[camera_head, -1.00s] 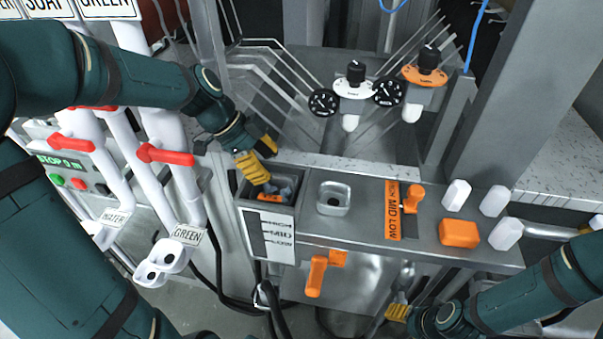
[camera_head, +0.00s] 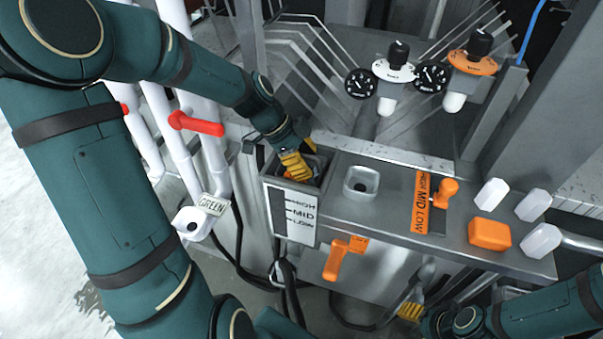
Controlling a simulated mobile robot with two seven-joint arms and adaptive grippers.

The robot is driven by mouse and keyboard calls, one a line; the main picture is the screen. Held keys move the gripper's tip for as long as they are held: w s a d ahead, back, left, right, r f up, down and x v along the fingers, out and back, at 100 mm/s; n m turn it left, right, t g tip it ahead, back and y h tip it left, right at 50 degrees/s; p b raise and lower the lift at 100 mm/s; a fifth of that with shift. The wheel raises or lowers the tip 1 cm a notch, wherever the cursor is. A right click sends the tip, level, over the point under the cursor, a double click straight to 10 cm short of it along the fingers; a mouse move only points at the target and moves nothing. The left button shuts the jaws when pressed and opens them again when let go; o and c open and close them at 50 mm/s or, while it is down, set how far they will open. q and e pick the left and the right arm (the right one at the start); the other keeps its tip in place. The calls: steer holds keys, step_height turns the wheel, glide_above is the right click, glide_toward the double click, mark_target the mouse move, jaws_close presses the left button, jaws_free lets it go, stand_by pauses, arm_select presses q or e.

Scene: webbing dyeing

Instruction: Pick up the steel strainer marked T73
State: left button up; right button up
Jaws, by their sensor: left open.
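No readable T73 mark shows. Inside the open-topped grey box (camera_head: 267,186) with the HIGH, MID, LOW scale, a small orange patch (camera_head: 288,176) shows, which may be part of the strainer; most of the box's inside is hidden by my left gripper. My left gripper (camera_head: 297,170), with yellow fingers, is open and points down into the mouth of this box. I cannot tell whether it touches anything inside. My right gripper (camera_head: 411,311), also yellow-fingered, is low at the bottom right, away from the box.
A square grey cup (camera_head: 362,182) sits on the steel shelf right of the box. An orange lever (camera_head: 445,192), white blocks and an orange block (camera_head: 489,234) are farther right. An orange handle (camera_head: 336,262) juts out below. White pipes with a red handle (camera_head: 196,124) stand left.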

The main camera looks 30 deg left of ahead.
arm_select(q)
jaws_close()
steer(key=shift+r, duration=0.1)
